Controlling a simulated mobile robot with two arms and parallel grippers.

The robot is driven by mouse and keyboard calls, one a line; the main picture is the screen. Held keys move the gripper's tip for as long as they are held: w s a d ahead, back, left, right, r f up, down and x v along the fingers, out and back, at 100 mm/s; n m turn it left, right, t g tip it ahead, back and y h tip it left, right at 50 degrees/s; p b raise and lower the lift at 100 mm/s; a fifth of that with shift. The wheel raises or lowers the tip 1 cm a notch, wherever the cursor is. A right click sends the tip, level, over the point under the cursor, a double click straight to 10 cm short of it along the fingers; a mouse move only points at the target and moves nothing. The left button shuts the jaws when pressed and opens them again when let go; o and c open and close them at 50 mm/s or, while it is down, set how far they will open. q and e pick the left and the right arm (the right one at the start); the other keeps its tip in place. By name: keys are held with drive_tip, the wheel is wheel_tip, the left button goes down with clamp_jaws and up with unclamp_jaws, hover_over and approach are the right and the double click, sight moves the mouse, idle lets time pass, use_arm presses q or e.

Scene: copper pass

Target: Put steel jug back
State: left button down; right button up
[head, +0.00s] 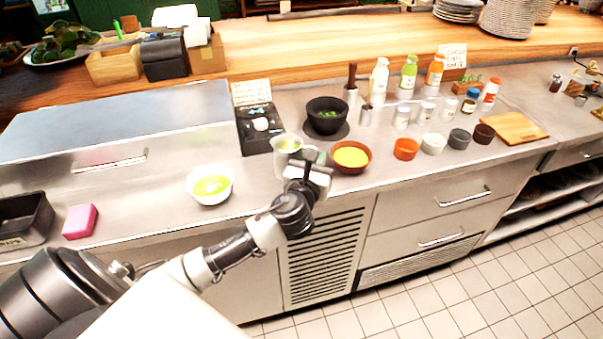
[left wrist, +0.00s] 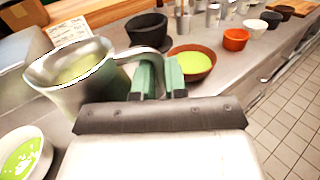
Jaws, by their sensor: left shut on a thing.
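The steel jug (head: 287,146) is at the counter's front part, with yellow-green liquid inside. It also shows large in the left wrist view (left wrist: 77,80), roughly upright, its handle toward my gripper. My left gripper (head: 308,168) is shut on the jug's handle; its green fingers (left wrist: 157,76) close around it. I cannot tell for sure whether the jug's base touches the counter. A black scale-like unit (head: 256,130) with a card behind it stands just behind the jug. My right gripper is not in view.
A white bowl of yellow-green soup (head: 210,185) stands left of the jug, a brown bowl of yellow-green food (head: 351,157) close on its right. A black mortar-like bowl (head: 327,115) is behind. Several bottles and small cups fill the right; a pink sponge (head: 80,221) lies left.

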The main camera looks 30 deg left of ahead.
use_arm(q)
drive_tip(key=w+a+f, duration=0.1)
drive_tip(key=a, duration=0.1)
drive_tip(key=w+a+f, duration=0.4)
drive_tip(key=a, duration=0.1)
drive_tip(key=shift+a+f+b, duration=0.1)
drive_tip(key=shift+f+b, duration=0.05)
drive_tip(key=shift+b, duration=0.25)
drive_tip(key=shift+w+a+f, duration=0.1)
drive_tip(key=shift+f, duration=0.2)
wheel_tip(320, 180, down, 3)
drive_tip(key=shift+f+b, duration=0.15)
drive_tip(key=shift+b, duration=0.55)
drive_tip(key=shift+f, duration=0.1)
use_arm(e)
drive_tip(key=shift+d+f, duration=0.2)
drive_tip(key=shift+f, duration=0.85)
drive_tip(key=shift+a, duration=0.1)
